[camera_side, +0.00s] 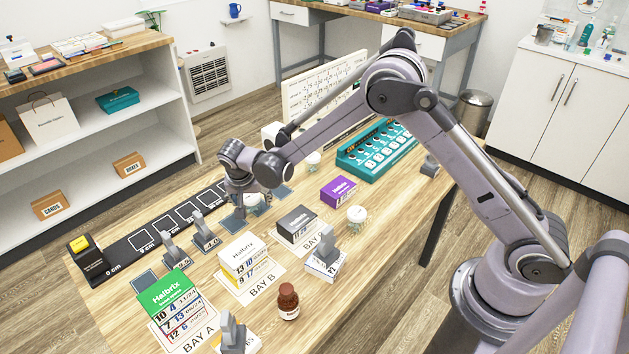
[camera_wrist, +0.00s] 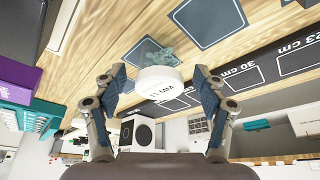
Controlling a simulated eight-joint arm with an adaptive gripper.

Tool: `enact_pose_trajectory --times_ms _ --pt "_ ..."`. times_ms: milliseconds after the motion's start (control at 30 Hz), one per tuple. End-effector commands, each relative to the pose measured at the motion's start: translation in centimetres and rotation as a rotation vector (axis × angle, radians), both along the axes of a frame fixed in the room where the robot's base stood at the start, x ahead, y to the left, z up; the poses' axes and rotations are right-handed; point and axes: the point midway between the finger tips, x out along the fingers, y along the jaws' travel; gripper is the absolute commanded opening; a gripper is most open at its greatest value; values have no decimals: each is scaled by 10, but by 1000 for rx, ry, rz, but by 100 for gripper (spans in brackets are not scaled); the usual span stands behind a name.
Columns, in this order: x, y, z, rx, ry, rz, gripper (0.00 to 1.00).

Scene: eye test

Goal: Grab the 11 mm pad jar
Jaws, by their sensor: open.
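The 11 mm pad jar (camera_wrist: 158,83) shows in the wrist view with its white lid, marked "11 MM", toward the camera. Its clear body with teal pads shows beyond the lid. My gripper (camera_wrist: 159,77) is open, with one finger on each side of the jar and a gap on both sides. In the side view my gripper (camera_side: 243,207) is low over the table beside the ruler strip. A pale jar shape (camera_side: 257,198) is partly hidden behind it there.
Another white-lidded jar (camera_side: 356,216) stands right of the purple box (camera_side: 338,190), and one (camera_side: 313,160) stands farther back. Grey clip-like stands (camera_side: 205,232) line the ruler strip (camera_side: 150,238). A white box stack (camera_side: 243,257) is in front. A teal rack (camera_side: 375,148) stands behind.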

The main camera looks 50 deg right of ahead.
Motion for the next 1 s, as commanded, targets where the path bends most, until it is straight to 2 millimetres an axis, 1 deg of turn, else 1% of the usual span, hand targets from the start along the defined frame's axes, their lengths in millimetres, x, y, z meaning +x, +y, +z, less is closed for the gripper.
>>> enact_pose_trajectory --times_ms 100,333,367,400,467,500,567,867,1000 --pt "2 -3 -8 0 0 0 72" --pt "3 -3 -9 0 0 0 72" --pt "3 -3 -9 0 0 0 69" --pt "2 -3 -9 0 0 0 57" --pt "2 -3 -9 0 0 0 40" --pt "2 -3 -9 0 0 0 28" --pt "2 -3 -9 1 1 0 13" --pt "2 -3 -9 0 0 0 12" --pt "2 -3 -4 0 0 0 12"
